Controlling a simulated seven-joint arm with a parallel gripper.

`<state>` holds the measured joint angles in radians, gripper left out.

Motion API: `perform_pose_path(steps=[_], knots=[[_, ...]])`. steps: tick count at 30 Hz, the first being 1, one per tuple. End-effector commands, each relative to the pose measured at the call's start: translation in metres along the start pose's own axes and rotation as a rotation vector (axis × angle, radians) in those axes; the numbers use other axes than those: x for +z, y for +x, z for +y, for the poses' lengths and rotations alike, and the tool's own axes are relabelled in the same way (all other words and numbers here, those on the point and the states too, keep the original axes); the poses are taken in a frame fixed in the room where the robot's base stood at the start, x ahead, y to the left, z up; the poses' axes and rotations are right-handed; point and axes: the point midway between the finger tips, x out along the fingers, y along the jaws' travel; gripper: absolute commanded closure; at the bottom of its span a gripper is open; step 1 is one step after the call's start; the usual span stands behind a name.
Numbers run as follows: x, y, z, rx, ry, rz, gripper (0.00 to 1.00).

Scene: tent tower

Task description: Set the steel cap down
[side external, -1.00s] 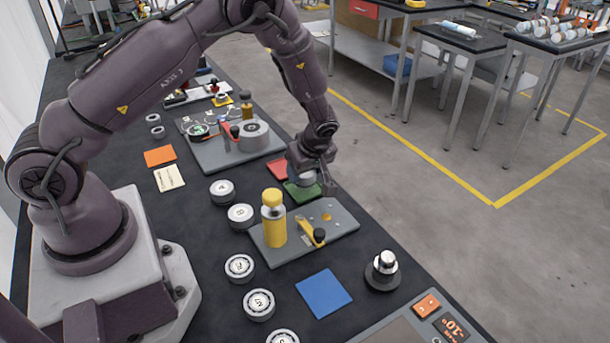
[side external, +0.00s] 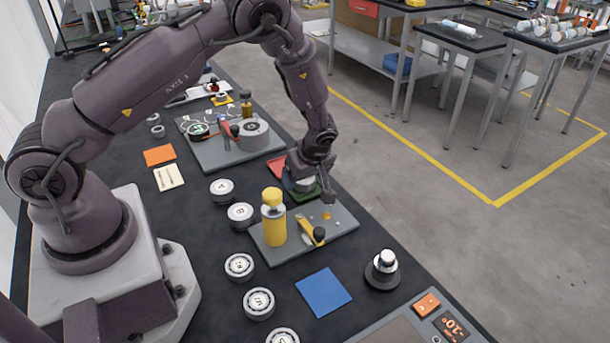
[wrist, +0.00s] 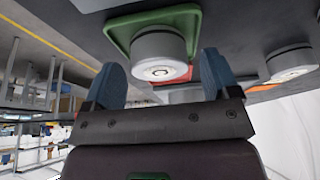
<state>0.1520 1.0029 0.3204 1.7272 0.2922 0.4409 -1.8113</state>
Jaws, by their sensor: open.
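The steel cap, a short grey cylinder with a pale top (side external: 306,185), sits on the green square pad (side external: 301,196). In the wrist view the cap (wrist: 161,58) stands upright on the green pad (wrist: 118,35), inside the pad's edges. My gripper (side external: 325,190) is at the right of the cap in the side view, tilted. In the wrist view its two blue fingers (wrist: 163,64) are spread apart with the cap lying beyond and between their tips. The gripper is open and holds nothing; I see no finger contact with the cap.
A grey plate (side external: 345,222) with a yellow cylinder (side external: 273,218) stands just in front. A red pad (side external: 276,168) lies behind, partly hidden. Several bearing-like rings (side external: 239,215) line the table's left. A blue pad (side external: 323,292) lies clear nearer the camera.

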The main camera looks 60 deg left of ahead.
Motion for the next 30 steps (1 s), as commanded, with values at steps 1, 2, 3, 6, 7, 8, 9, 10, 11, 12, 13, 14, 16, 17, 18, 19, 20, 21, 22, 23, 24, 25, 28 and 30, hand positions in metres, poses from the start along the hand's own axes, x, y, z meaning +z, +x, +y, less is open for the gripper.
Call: perform_pose_path(steps=[1, 2, 3, 6, 7, 8, 9, 10, 11, 12, 13, 14, 16, 17, 18, 19, 20, 21, 22, 23, 24, 25, 28, 30], knots=[[-0.001, -0.005, 0.001, 0.002, 0.000, 0.000, 0.18], [0.000, -0.009, 0.001, 0.003, -0.001, 0.000, 0.18], [0.000, -0.014, 0.001, 0.004, -0.001, 0.000, 0.18], [0.000, -0.034, 0.001, 0.006, -0.001, 0.000, 0.18], [0.000, -0.041, 0.002, 0.007, 0.000, 0.000, 0.18], [0.000, -0.048, 0.002, 0.006, 0.000, 0.000, 0.18], [0.000, -0.057, 0.001, 0.006, 0.000, -0.001, 0.18], [0.000, -0.064, 0.001, 0.006, -0.001, -0.002, 0.18], [0.000, -0.070, 0.001, 0.006, -0.001, -0.001, 0.18], [0.000, -0.079, 0.001, 0.006, 0.000, 0.000, 0.18], [0.000, -0.085, 0.001, 0.006, -0.001, 0.000, 0.18], [0.000, -0.090, 0.001, 0.005, -0.001, -0.001, 0.18], [0.000, -0.101, 0.001, 0.005, 0.000, -0.001, 0.18], [0.000, -0.105, 0.001, 0.003, 0.000, -0.001, 0.18], [0.000, -0.110, 0.001, 0.003, 0.000, -0.001, 0.18], [0.000, -0.113, 0.001, 0.003, -0.001, -0.001, 0.18], [0.000, -0.115, 0.000, 0.002, 0.000, -0.001, 0.18], [0.000, -0.118, 0.000, 0.001, 0.001, -0.001, 0.18], [-0.001, -0.121, 0.000, 0.002, 0.003, -0.004, 0.18], [-0.001, -0.124, -0.001, 0.005, 0.008, -0.009, 0.18], [-0.002, -0.130, -0.002, 0.010, 0.022, -0.019, 0.18], [-0.003, -0.136, -0.004, 0.016, 0.036, -0.031, 0.18], [-0.009, -0.165, -0.014, 0.049, 0.127, -0.088, 0.18], [-0.015, -0.191, -0.026, 0.094, 0.223, -0.136, 0.18]])
